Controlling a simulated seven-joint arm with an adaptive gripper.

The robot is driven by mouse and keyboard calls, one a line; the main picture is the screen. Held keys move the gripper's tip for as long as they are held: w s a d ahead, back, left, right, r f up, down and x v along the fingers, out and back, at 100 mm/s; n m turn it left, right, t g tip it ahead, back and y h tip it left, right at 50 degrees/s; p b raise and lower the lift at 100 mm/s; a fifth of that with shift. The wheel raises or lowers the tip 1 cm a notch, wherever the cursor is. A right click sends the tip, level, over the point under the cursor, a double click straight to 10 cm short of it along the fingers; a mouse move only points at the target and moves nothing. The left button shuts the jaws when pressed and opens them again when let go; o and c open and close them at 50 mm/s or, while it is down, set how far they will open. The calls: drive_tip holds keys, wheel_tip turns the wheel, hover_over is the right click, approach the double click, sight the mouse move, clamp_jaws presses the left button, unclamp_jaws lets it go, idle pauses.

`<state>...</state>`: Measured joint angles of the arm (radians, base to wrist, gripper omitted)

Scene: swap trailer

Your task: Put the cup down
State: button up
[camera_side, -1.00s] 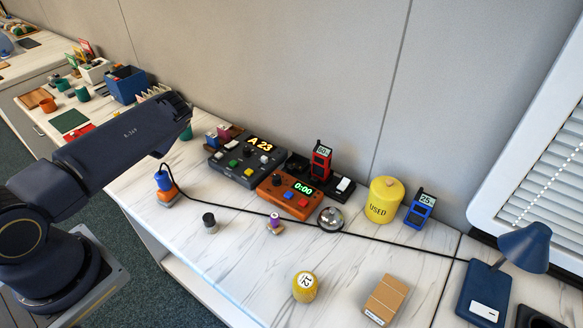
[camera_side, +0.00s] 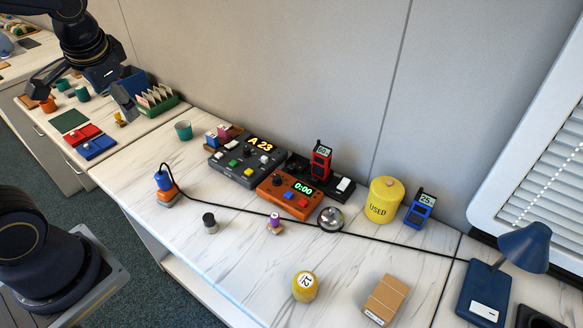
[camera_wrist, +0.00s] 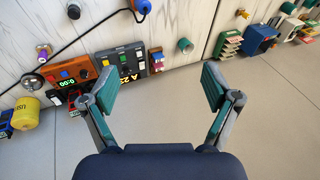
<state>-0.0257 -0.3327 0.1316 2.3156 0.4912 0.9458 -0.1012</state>
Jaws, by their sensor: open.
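A teal cup (camera_side: 183,130) stands upright on the white marbled worktop, left of the grey console, near its left end. It also shows in the wrist view (camera_wrist: 185,46), beyond my fingers. My gripper (camera_side: 82,92) is raised at the upper left in the side view, clear of the cup. Its two fingers are spread wide with nothing between them in the wrist view (camera_wrist: 160,86). More teal cups (camera_side: 82,93) and an orange cup (camera_side: 47,104) stand on the left counter.
A grey console (camera_side: 246,160) and an orange timer (camera_side: 290,193) stand right of the cup. A black cable (camera_side: 235,211) crosses the worktop. A green rack (camera_side: 158,100) and blue bin (camera_side: 132,79) stand at the left counter's back. The front worktop has free room.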

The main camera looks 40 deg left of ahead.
drive_tip(key=s+d+r+t+h, duration=0.1)
drive_tip(key=s+d+t+h, duration=0.2)
drive_tip(key=d, duration=0.9)
drive_tip(key=shift+s+d+r+h, duration=0.15)
drive_tip(key=shift+s+r+h, duration=0.1)
drive_tip(key=shift+s+h, duration=0.45)
